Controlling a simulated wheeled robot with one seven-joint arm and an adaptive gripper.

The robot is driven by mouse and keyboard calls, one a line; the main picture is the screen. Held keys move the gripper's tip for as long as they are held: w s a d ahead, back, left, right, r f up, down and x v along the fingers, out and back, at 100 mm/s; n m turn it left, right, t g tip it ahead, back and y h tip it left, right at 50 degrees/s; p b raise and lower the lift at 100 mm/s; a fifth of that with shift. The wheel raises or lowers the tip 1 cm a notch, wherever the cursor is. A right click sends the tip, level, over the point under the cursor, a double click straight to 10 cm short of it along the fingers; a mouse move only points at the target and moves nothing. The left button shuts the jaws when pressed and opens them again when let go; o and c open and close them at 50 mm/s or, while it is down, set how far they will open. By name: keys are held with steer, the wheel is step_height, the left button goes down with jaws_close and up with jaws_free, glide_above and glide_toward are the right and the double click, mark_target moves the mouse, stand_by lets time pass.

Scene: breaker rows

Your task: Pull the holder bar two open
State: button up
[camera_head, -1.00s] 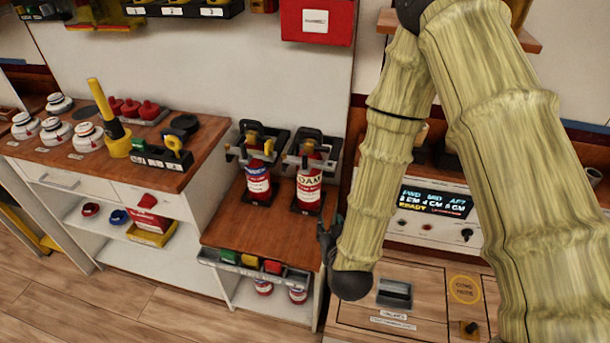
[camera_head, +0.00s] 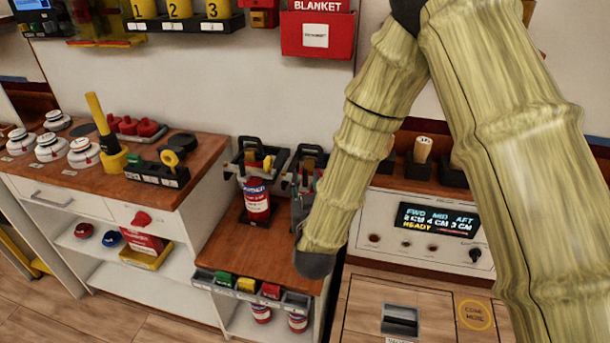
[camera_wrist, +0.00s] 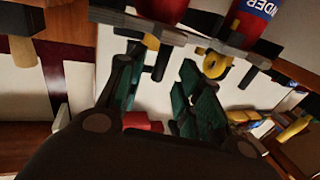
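Two red extinguishers stand in dark holders with a bar across the front of each. The left extinguisher (camera_head: 256,203) has a blue and white label, and its holder bar (camera_head: 250,168) is in clear view. The left extinguisher (camera_wrist: 256,18) is at top right there. My gripper (camera_wrist: 160,72) is open, with nothing visible held between its fingers. Contact with the bar cannot be told.
A wooden stand (camera_head: 255,255) carries the holders, with a tray of coloured blocks (camera_head: 250,287) along its front. A red blanket box (camera_head: 317,33) hangs above.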

mark_target(305, 178)
steer(key=shift+w+a, duration=0.15)
steer(key=shift+w, duration=1.8)
jaws_close()
